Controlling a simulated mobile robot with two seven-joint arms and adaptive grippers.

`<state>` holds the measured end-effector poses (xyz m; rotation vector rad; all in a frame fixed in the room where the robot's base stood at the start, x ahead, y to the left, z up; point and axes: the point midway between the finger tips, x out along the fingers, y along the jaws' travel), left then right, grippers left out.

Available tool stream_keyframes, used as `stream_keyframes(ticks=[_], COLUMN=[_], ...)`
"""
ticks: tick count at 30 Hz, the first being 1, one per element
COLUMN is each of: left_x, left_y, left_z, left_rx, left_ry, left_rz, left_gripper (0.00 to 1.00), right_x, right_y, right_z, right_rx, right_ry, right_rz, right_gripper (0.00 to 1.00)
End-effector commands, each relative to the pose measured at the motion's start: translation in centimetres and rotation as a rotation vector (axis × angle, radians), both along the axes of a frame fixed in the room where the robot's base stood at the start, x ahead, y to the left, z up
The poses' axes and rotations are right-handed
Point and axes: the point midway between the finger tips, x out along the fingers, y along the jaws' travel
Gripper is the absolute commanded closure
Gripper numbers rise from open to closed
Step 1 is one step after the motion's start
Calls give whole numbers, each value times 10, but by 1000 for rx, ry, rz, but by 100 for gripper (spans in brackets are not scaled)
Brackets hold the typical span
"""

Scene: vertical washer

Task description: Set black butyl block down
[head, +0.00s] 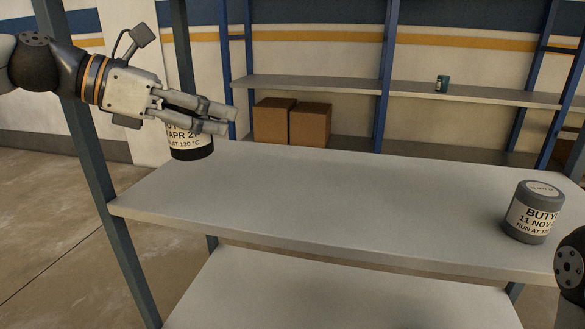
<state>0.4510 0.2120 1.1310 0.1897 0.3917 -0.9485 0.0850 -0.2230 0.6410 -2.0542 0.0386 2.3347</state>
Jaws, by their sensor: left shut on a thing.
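My left gripper (230,117) comes in from the left at the shelf's far left edge. It is shut on a black block (194,152) with a white label reading "APR 2…" and "…AT 130 °C". The fingers hide the upper part of the block. The block hangs upright near the far left edge of the grey shelf board (330,205); I cannot tell whether it touches the board. A grey block (534,212) labelled "BUTY…", "11 NOV" stands upright at the right of the same board. My right gripper is not in view.
The middle of the board is clear. A lower board (340,295) below it is bare. Blue and grey uprights stand at the left. Behind, a rack holds two cardboard boxes (274,121) and a small teal can (442,83). Part of my right arm shows at the right edge.

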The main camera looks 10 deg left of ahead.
Motion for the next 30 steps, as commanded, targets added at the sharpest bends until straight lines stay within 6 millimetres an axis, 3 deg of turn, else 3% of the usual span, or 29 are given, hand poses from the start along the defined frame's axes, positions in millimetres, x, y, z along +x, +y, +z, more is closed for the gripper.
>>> stream_keyframes(ticks=[3,6,9,12,17,22,30], left_x=[20,41,52,59,65,66,65], left_y=[-23,-42,-56,-65,-73,-75,-74], left_z=[-14,-42,-65,-74,-83,-112,-110], left_rx=[2,2,1,0,1,-1,1], left_ry=[1,17,16,9,2,1,-8], left_rz=[3,2,2,4,4,4,4], left_gripper=[95,95,95,95,95,95,95], right_x=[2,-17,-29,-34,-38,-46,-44], right_y=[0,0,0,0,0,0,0], right_z=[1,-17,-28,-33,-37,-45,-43], right_rx=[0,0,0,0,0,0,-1], right_ry=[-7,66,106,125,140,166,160], right_rz=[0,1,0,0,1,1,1], right_gripper=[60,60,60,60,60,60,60])
